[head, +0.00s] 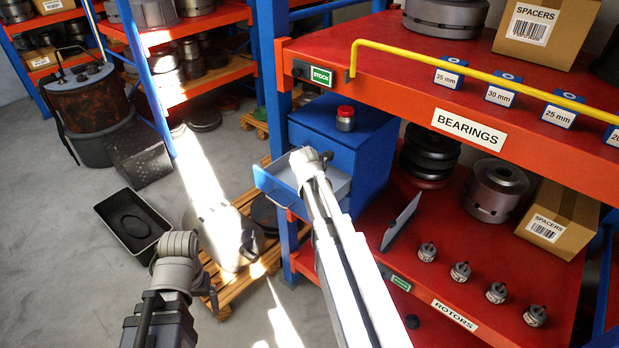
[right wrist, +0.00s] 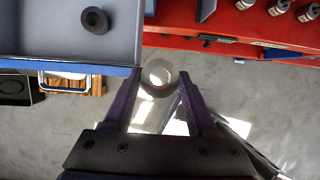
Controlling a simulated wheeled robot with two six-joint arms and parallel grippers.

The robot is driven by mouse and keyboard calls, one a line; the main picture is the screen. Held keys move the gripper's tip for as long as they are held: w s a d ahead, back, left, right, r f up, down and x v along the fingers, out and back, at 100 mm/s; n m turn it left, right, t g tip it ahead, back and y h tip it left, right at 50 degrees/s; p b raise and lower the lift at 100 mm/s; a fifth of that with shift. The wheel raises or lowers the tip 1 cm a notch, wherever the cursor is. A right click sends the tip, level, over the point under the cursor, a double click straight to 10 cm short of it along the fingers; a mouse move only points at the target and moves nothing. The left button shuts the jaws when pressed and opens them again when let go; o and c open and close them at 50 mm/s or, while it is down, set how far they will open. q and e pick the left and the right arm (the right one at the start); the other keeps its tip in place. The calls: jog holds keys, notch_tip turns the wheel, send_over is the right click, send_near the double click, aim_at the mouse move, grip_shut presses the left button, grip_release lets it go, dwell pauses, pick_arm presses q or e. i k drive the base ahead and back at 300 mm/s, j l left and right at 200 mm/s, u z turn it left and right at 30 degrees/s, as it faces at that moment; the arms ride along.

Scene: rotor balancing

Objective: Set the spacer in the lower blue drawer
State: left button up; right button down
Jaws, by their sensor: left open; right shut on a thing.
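The blue cabinet (head: 325,140) stands on the left of the red shelving, and its lower drawer (head: 268,187) is pulled open. The drawer also fills the upper left of the right wrist view (right wrist: 45,30). A small dark ring (right wrist: 95,20) lies inside it. In the head view my right arm hides the spacer. My left gripper (head: 176,258) is open and empty, low at left, apart from the drawer.
A red-capped jar (head: 345,118) stands on the cabinet. Beside it, the red lower shelf (head: 420,270) holds several small rotors (head: 460,270) and a tilted grey plate (head: 401,220). A yellow rail (head: 480,70) edges the upper shelf. A black bin (head: 133,225) and wooden pallet (head: 240,270) are on the floor.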

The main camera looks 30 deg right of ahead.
aim_at(293, 183)
jog(key=i, duration=0.85)
